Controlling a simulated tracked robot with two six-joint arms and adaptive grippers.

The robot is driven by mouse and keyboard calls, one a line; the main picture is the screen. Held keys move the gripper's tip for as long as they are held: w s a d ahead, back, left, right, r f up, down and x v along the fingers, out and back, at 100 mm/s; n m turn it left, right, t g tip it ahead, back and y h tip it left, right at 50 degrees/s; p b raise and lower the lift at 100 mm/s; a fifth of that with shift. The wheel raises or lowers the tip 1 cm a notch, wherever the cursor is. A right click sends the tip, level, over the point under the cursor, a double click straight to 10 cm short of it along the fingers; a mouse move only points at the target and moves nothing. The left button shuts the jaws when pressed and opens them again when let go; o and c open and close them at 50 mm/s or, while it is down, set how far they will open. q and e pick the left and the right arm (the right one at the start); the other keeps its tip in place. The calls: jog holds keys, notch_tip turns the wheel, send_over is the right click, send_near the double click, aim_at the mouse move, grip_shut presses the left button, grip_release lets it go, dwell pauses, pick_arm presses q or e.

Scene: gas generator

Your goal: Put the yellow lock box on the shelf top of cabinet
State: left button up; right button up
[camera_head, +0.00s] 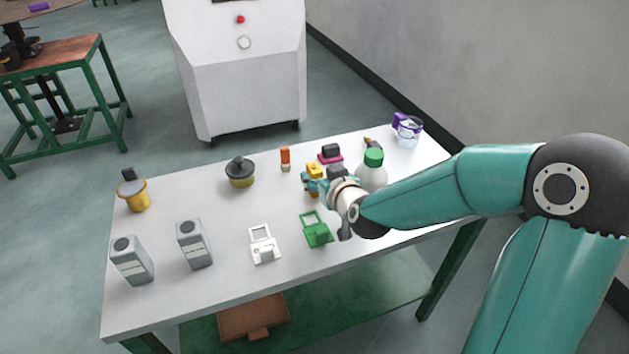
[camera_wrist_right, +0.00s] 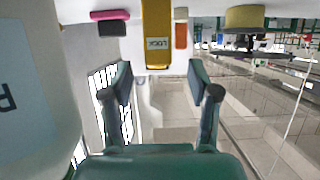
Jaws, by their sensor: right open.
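The yellow lock box (camera_head: 314,169) stands on the white table (camera_head: 200,290), right of its middle, partly hidden by my right gripper. In the right wrist view the yellow lock box (camera_wrist_right: 157,25) carries a label reading LOCK and sits just beyond the gap between my fingers. My right gripper (camera_head: 316,184) is open and close to the box; the wrist view shows its two fingers (camera_wrist_right: 160,82) apart with nothing held between them. A pale cabinet (camera_head: 240,75) with a red button stands behind the table; its top is cut off. My left gripper is not in view.
A white bottle with a green cap (camera_head: 373,170) stands close to my right gripper. An orange item (camera_head: 285,158), a pink-and-black item (camera_head: 330,154), a green lock piece (camera_head: 317,230) and a white one (camera_head: 264,245) are nearby. Grey boxes (camera_head: 195,243) stand at left.

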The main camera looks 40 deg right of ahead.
aim_at(318, 173)
jog(key=shift+x, duration=2.6)
jog(key=shift+s+d, duration=0.1)
grip_shut()
